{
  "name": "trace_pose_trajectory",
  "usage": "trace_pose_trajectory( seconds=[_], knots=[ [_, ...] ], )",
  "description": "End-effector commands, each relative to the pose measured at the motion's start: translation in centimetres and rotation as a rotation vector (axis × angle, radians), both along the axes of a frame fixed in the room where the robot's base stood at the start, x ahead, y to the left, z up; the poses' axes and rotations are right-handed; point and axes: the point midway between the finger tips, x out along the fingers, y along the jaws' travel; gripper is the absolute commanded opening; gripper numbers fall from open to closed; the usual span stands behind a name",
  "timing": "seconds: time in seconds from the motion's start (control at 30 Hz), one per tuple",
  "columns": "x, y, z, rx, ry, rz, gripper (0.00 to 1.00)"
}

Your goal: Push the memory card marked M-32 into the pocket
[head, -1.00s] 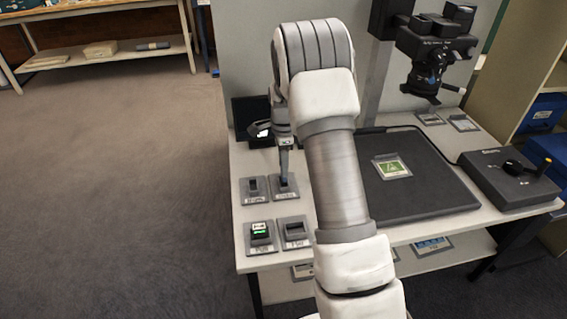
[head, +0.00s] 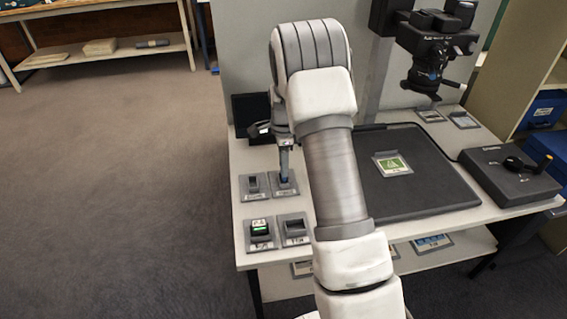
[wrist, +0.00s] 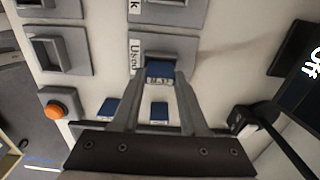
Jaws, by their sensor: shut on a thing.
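My gripper (wrist: 161,72) is shut on a small blue card (wrist: 160,69) with a pale label. The label shows upside down in the wrist view and is too small to read surely. The card is at the grey pocket block (wrist: 180,46), whose label begins "Used". In the head view my gripper (head: 285,176) points down over the back-right pocket block (head: 294,190). How deep the card sits in the pocket is hidden by the fingers and card. Two other blue cards (wrist: 111,106) (wrist: 159,109) lie beyond the fingers, near the gripper's palm.
Another pocket block (head: 254,187) stands beside it on the left. In front are a block with a green-lit item (head: 261,232) and a further block (head: 294,230). A black mat (head: 430,195) with a green card lies right of my arm. A dark screen (head: 252,110) stands behind.

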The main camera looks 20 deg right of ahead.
Motion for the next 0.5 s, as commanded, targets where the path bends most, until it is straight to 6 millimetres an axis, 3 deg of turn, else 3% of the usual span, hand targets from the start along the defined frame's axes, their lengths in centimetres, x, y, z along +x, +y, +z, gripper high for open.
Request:
trace_pose_trajectory(
  seconds=[0.5],
  knots=[
    [-0.02,0.01,-0.53,0.0,0.001,0.0,0.0]
  ],
)
